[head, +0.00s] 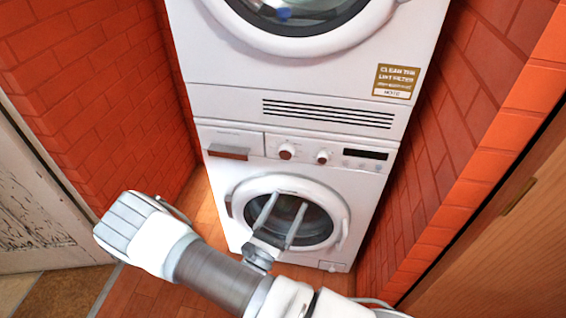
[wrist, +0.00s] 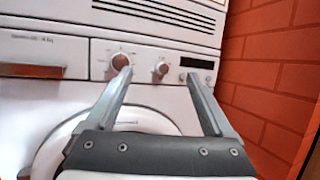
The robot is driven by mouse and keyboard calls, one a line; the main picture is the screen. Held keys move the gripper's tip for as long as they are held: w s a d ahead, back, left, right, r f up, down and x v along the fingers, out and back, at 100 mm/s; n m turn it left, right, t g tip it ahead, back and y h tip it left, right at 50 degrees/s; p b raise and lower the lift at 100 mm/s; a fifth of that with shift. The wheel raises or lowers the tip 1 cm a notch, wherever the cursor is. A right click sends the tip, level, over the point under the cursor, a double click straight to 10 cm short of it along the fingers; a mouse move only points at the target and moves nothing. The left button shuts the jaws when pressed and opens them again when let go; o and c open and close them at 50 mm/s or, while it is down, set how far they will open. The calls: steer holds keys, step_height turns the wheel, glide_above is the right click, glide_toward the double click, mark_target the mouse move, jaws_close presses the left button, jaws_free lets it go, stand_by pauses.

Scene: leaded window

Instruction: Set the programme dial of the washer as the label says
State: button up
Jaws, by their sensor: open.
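The white washer (head: 220,170) stands under a second white machine. Its panel carries a larger round dial (head: 286,151) with a reddish-brown face and a smaller knob (head: 322,156) to its right. Both show in the wrist view, the larger dial (wrist: 121,62) beside the left fingertip and the smaller knob (wrist: 161,68) between the fingers. Dial marks are too small to read. My gripper (head: 288,198) is open and empty, in front of the washer door and below the panel in the head view. In the wrist view my gripper (wrist: 160,76) points at the panel. I cannot tell whether it touches anything.
The upper machine (head: 220,95) bears a brown and white label (head: 396,82), seemingly about cleaning the lint filter. The washer has a drawer (head: 230,141) at left, a dark display (head: 364,154) at right and a round door (head: 238,205). Red brick walls (head: 110,90) close both sides.

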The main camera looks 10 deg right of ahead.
steer(key=a+f+n+t+y, duration=0.3)
steer(key=f+n+t+y, duration=0.1)
steer(key=f+n+y, duration=0.2)
steer(key=b, duration=0.3)
glide_toward(285, 157)
steer(key=x, duration=0.8)
steer(key=shift+w+d+r, duration=0.15)
steer(key=shift+w+r, duration=0.05)
steer(key=shift+c, duration=0.2)
steer(key=c, duration=1.3)
